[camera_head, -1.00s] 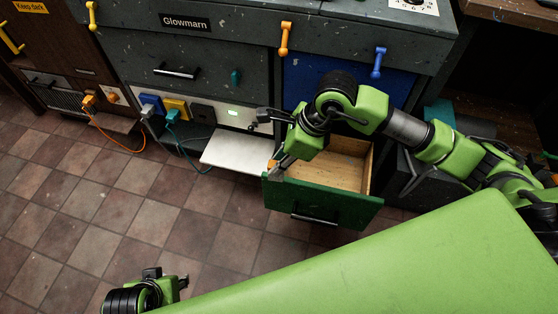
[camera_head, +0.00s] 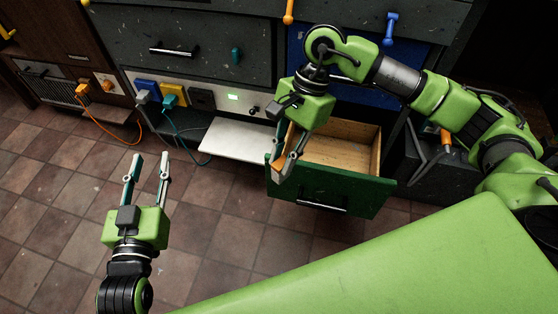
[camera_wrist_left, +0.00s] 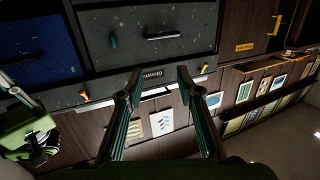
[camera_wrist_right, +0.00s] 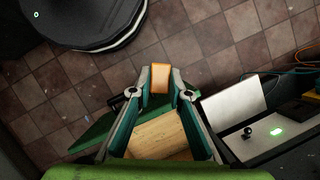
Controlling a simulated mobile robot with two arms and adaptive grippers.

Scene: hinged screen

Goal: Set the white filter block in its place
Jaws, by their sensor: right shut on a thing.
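My right gripper (camera_head: 281,168) is shut on a small orange block (camera_wrist_right: 159,80), held between its fingertips. In the head view this block (camera_head: 277,171) shows at the left front corner of the open green drawer (camera_head: 325,192). I cannot tell whether it touches the drawer. I cannot make out a white filter block in any view. A flat white panel (camera_head: 240,138) sticks out below the lit strip, left of the drawer; it also shows in the right wrist view (camera_wrist_right: 233,103). My left gripper (camera_head: 148,168) is open and empty above the floor; its fingers also show apart in the left wrist view (camera_wrist_left: 158,82).
The drawer's visible wooden bottom (camera_head: 338,152) looks empty. Blue (camera_head: 147,88), yellow (camera_head: 173,95) and black (camera_head: 201,99) boxes sit on the cabinet front, near a green light (camera_head: 233,97). Orange (camera_head: 125,137) and teal (camera_head: 184,150) cables hang low. The tiled floor (camera_head: 215,235) is clear.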

